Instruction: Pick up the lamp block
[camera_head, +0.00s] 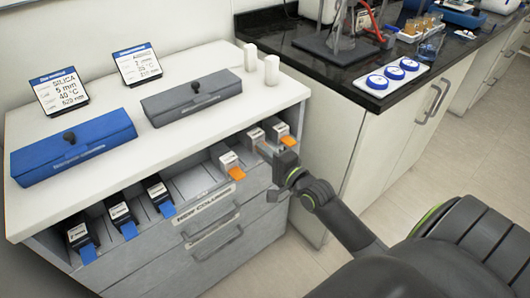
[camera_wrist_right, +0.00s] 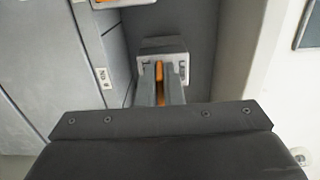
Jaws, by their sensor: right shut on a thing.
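Several small light blocks with orange tabs sit in the right part of the open top drawer. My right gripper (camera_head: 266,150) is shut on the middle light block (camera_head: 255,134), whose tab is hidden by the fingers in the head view. In the right wrist view the fingers (camera_wrist_right: 160,88) close around the orange tab of the held block (camera_wrist_right: 163,47). It stands in or just over its slot; I cannot tell which. A light block (camera_head: 229,160) stands to its left and another (camera_head: 278,130) to its right. No lamp marking is readable. My left gripper is out of view.
Several dark blocks with blue tabs (camera_head: 119,214) stand in the drawer (camera_head: 212,208) at left. A blue case (camera_head: 72,148) and grey case (camera_head: 193,97) lie on the white counter top above. Two small white posts (camera_head: 271,70) stand near its right edge. A black bench is at the right.

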